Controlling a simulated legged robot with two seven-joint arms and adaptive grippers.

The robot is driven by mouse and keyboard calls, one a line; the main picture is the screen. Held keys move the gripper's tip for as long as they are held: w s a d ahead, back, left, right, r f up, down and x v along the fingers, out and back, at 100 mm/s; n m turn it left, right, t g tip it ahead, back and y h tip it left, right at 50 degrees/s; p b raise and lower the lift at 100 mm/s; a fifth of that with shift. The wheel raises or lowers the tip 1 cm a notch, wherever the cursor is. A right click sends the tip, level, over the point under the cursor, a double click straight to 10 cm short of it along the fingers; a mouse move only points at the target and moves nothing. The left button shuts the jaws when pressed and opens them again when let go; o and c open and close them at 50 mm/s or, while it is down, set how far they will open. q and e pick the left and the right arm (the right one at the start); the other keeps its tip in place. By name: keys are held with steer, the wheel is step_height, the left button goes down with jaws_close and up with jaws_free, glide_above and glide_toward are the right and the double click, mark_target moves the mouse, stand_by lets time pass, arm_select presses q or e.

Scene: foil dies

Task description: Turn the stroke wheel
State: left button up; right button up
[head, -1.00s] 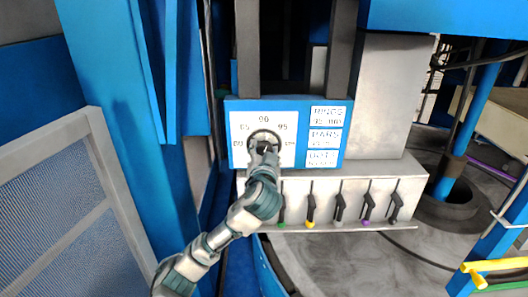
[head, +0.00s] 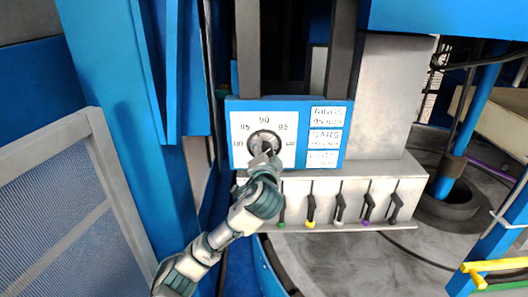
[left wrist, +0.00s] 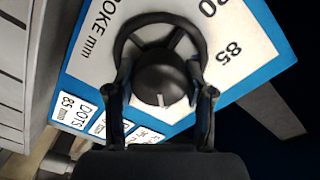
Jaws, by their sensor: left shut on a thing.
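The stroke wheel (head: 264,136) is a dark ring with a round hub on a white dial in the blue panel. In the left wrist view its black ring (left wrist: 160,17) and hub (left wrist: 160,78) show large. A short white mark on the hub points toward the bottom of that view; the number it faces is hidden. My left gripper (head: 263,155) reaches the wheel from below. In the left wrist view its two fingers (left wrist: 161,95) stand inside the ring, shut on either side of the hub. My right gripper is out of view.
The white dial plate (head: 240,121) carries stroke numbers. Three white label plates (head: 325,138) sit right of it. Below, several black levers with coloured tips (head: 339,209) stick out of a grey ledge (head: 413,190). A blue post (head: 120,120) and mesh guard (head: 60,230) stand left.

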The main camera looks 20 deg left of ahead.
arm_select(q)
steer(key=o, duration=1.2)
steer(key=shift+d, duration=0.1)
steer(key=shift+c, duration=0.2)
steer(key=v, duration=1.1)
steer(key=shift+s+d, duration=0.25)
steer(key=shift+s, duration=0.1)
steer(key=shift+f, duration=0.15)
